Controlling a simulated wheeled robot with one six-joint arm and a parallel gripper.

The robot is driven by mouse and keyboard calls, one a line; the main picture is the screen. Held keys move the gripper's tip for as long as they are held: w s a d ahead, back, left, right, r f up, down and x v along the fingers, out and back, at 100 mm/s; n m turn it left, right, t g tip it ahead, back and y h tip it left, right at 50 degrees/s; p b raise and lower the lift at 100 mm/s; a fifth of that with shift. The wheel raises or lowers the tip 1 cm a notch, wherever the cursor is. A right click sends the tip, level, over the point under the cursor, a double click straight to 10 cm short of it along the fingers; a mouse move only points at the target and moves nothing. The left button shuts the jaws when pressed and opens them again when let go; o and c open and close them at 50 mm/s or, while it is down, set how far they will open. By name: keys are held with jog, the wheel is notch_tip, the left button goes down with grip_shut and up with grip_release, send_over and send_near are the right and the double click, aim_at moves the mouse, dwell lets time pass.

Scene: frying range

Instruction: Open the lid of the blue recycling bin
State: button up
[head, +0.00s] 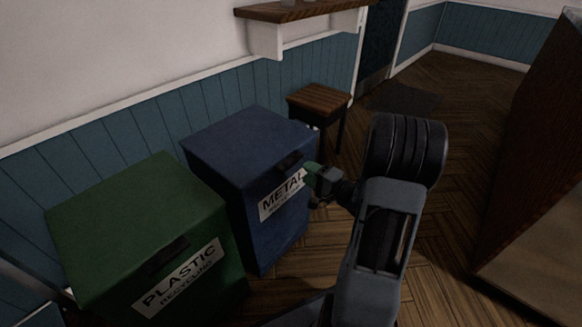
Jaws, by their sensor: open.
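The blue recycling bin (254,221) stands against the wall at the centre left of the head view. Its front carries a white label reading METAL, partly hidden by my gripper. Its lid (245,140) lies flat and closed on top. A dark handle (289,161) sits at the lid's front edge. My gripper (311,177) is at the bin's front right, just below and right of the handle, near the label's right end. It is open, with nothing seen between its fingers. I cannot tell whether it touches the bin.
A green bin (130,215) labelled PLASTIC stands close on the left. A wooden stool (320,100) is behind the blue bin, under a wall shelf (300,12). A large brown piece of furniture (535,150) stands at the right. Wooden floor lies free between.

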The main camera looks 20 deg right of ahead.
aim_at(294, 164)
jog(key=b+x, duration=0.2)
jog(key=x, duration=0.5)
jog(key=shift+w+a, duration=0.2)
jog(key=shift+w, duration=0.15)
grip_shut()
